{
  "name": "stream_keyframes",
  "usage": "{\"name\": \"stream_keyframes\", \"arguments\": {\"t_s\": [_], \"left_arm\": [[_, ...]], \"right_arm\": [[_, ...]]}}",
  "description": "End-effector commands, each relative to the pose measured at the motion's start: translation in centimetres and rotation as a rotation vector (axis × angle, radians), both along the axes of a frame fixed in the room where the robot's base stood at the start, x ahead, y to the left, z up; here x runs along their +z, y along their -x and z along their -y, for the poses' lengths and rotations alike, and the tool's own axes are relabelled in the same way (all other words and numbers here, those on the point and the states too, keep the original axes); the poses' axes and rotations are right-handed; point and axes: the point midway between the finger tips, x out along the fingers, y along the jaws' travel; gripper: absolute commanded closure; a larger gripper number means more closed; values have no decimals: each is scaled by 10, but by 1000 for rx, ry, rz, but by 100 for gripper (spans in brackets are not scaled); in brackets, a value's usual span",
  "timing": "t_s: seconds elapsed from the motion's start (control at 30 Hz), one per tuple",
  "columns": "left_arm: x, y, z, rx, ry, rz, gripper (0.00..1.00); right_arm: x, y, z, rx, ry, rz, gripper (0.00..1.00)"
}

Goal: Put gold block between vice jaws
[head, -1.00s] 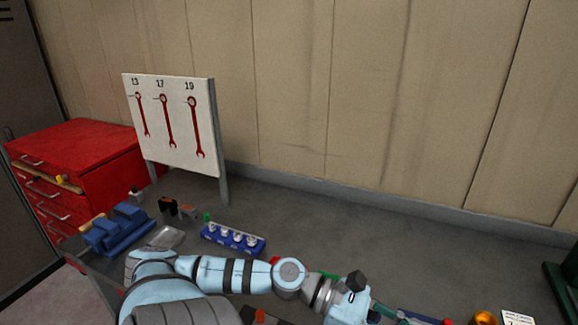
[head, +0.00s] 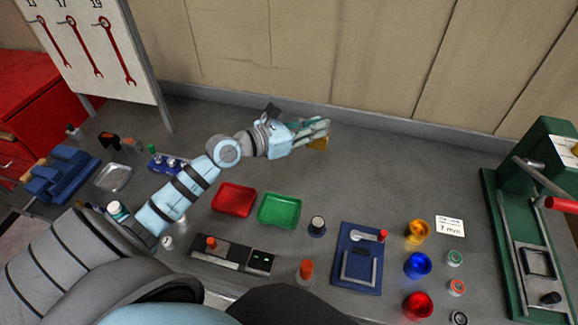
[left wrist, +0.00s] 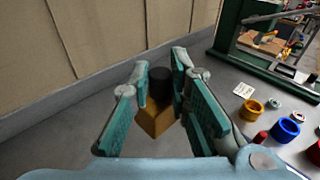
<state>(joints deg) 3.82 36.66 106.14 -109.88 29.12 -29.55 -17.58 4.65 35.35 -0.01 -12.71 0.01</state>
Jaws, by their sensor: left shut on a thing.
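My left gripper (head: 318,132) reaches over the far middle of the bench, near the wall. It is shut on the gold block (head: 318,143), which shows below its fingertips. In the left wrist view, the gold block (left wrist: 155,122) sits between the fingers, with a dark round knob (left wrist: 160,82) on top. A blue vice (head: 60,174) stands at the bench's left end, well away from the gripper. Its jaw gap is too small to judge. My right gripper does not show.
A red tray (head: 234,199) and a green tray (head: 280,210) lie nearer than my left gripper. A metal dish (head: 113,178) is beside the vice. A wrench board (head: 100,50) stands behind. A green press (head: 500,230) is at right. The back middle bench is clear.

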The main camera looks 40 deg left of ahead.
Motion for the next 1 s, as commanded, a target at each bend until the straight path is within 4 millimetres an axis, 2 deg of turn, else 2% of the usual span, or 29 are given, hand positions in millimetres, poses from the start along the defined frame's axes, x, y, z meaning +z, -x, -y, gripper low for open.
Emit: {"name": "stream_keyframes", "arguments": {"t_s": [0.07, 0.3, 0.4, 0.57, 0.73, 1.0], "left_arm": [[-19, -4, -1, 13, 4, -3, 100], [-119, -4, 1, 9, 4, -5, 100], [-146, -4, 1, 8, 3, -4, 100], [-167, -4, 1, 6, 1, -2, 100], [-199, -4, 1, 5, 0, -2, 100], [-199, -4, 1, 5, -2, -2, 100]], "right_arm": [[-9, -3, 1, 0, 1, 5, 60], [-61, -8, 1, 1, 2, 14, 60], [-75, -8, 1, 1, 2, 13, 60], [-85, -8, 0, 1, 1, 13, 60], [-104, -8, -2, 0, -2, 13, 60], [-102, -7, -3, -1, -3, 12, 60]]}}
